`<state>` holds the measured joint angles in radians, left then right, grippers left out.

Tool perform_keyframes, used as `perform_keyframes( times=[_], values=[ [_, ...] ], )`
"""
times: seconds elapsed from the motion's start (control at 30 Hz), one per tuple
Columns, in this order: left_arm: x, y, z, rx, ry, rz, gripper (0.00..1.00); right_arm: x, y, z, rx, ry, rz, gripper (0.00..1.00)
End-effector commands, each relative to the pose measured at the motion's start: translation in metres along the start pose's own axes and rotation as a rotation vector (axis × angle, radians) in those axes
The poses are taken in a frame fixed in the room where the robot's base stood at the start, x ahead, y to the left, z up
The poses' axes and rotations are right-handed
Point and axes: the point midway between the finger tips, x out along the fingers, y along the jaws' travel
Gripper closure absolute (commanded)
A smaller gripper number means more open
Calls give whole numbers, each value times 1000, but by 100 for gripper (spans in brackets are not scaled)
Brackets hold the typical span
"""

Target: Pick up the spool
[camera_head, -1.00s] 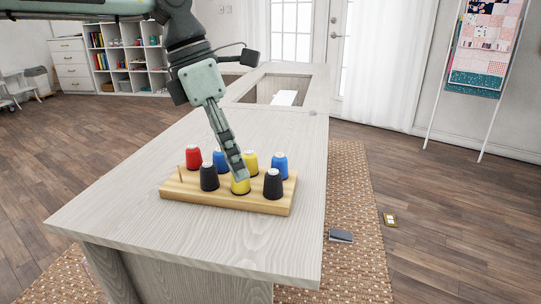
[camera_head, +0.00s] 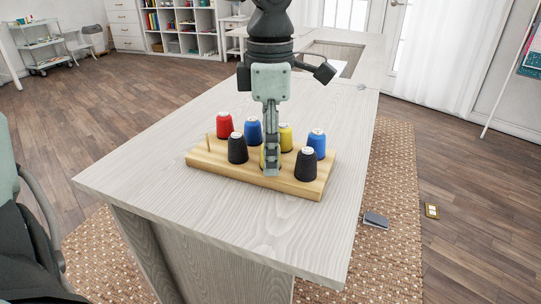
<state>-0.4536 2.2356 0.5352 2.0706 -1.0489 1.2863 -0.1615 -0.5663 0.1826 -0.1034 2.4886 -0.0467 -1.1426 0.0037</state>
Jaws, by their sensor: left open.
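A wooden rack (camera_head: 208,163) lies on the pale table and holds several upright thread spools. At the back are a red spool (camera_head: 224,126), a blue spool (camera_head: 252,131), a yellow spool (camera_head: 286,138) and another blue spool (camera_head: 317,144). In front are a black spool (camera_head: 237,149) at left and another black spool (camera_head: 305,165) at right. Between them a second yellow spool (camera_head: 263,159) is mostly hidden behind my left gripper (camera_head: 271,168). That gripper points down, seen edge-on, with its tips at this yellow spool; contact cannot be told. My right gripper is out of view.
An empty peg (camera_head: 208,143) stands at the rack's left end. The pale table (camera_head: 190,210) is clear in front of the rack. A recessed opening is at its far end. A dark grey object (camera_head: 376,220) lies on the woven rug (camera_head: 395,200) at right.

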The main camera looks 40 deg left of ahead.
Motion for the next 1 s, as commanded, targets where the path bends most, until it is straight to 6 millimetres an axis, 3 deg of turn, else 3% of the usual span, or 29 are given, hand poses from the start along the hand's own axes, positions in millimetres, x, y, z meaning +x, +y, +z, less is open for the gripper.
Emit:
perform_keyframes(
  times=[0.2,0.53,1.0],
  values=[
    [0,0,0,-1,-1,0,46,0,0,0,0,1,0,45],
    [0,0,0,-1,-1,0,84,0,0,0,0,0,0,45],
    [-7,1,0,-1,-1,2,85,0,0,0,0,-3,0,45]
  ],
)
